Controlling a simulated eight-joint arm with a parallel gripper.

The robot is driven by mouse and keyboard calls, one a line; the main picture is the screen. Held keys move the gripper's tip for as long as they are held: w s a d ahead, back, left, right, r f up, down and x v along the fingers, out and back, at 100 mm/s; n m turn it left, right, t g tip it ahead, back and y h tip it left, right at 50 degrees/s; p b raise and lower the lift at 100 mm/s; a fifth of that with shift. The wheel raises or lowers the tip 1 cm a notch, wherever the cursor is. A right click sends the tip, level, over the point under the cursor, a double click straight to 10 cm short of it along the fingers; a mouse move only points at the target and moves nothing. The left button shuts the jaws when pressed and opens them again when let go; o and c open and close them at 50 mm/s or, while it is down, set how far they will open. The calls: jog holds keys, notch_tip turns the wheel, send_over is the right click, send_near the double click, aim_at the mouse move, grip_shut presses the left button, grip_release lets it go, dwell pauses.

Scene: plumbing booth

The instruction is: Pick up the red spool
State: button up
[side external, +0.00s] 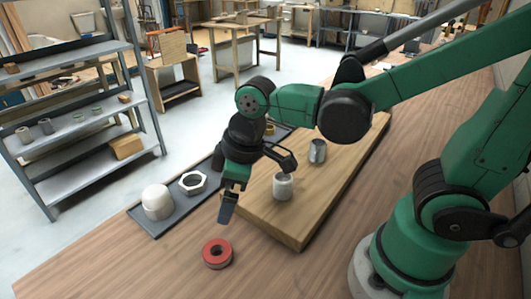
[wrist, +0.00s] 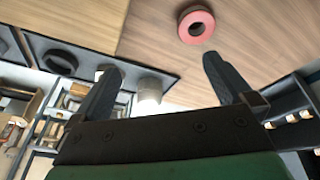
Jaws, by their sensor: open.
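The red spool (side external: 217,253) lies flat on the wooden table in the side external view, near the table's front left edge. It is a short red ring with a dark centre hole. In the wrist view the red spool (wrist: 196,25) shows near the top, beyond the fingertips and closer to the right finger. My gripper (side external: 228,208) hangs above and slightly behind the spool, apart from it. In the wrist view my gripper (wrist: 160,70) has its two dark fingers spread wide with nothing between them.
A dark tray (side external: 150,228) at left holds a white cylinder (side external: 157,202) and a hex nut (side external: 193,183). A raised wooden board (side external: 300,225) carries a white fitting (side external: 283,187) and a grey metal piece (side external: 318,151). The table around the spool is clear.

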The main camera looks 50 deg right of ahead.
aim_at(217, 247)
jog(key=a+f+n+g, duration=0.1)
jog(key=a+f+n, duration=0.1)
jog(key=s+a+f+n+g, duration=0.1)
jog(key=a+n, duration=0.1)
jog(key=shift+a+f, duration=0.15)
jog(key=shift+f, duration=0.2)
jog(key=shift+w+a+f, duration=0.1)
jog(key=shift+a+f, duration=0.05)
jog(key=shift+f, duration=1.25)
jog(key=shift+w+a+f, duration=0.1)
jog(key=shift+a+f, duration=0.05)
jog(key=shift+f, duration=1.2)
jog(key=c, duration=1.3)
jog(key=shift+r, duration=0.1)
